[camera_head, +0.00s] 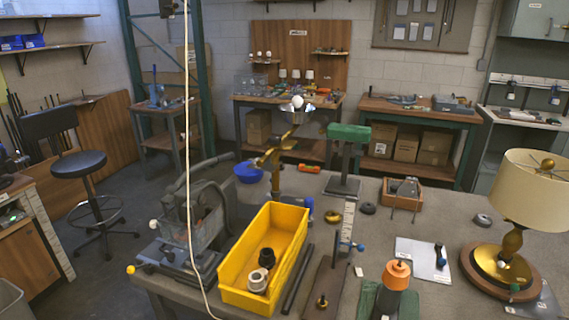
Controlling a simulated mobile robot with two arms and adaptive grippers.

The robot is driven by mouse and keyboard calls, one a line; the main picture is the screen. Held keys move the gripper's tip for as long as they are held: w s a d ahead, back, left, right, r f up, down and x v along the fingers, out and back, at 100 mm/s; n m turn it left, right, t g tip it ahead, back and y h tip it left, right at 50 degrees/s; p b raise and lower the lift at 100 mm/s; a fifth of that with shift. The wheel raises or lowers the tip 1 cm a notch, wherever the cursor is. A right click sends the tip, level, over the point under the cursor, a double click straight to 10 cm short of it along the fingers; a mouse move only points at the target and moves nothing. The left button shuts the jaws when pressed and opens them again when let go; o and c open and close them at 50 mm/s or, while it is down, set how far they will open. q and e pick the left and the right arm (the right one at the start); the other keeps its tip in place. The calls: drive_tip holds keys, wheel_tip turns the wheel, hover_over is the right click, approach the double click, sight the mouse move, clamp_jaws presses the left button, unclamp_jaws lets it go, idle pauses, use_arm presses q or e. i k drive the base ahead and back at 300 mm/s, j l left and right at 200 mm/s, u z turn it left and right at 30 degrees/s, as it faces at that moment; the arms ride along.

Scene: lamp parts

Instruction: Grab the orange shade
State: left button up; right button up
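No large orange lamp shade shows clearly in the head view. A small orange cone-like piece (397,275) sits on a dark upright body near the front of the workbench; I cannot tell whether it is a shade. At the right, a brass table lamp (510,242) on a round wooden base stands upright with a cream shade (540,190). Further back, a brass stem (275,160) stands near a silver dish (297,112) with a white bulb (297,102). Neither of my grippers is in view.
On the grey workbench (450,215) stand a yellow bin (232,268) holding dark and grey parts, a green-topped stand (347,140), a wooden box (403,194) and a white sheet (423,260). A thin pale cord (187,120) hangs at the left. A black stool (80,163) stands on the floor.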

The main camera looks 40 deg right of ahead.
sight(397, 279)
drive_tip(key=z, duration=2.05)
drive_tip(key=k+l, duration=0.35)
drive_tip(key=l, duration=0.15)
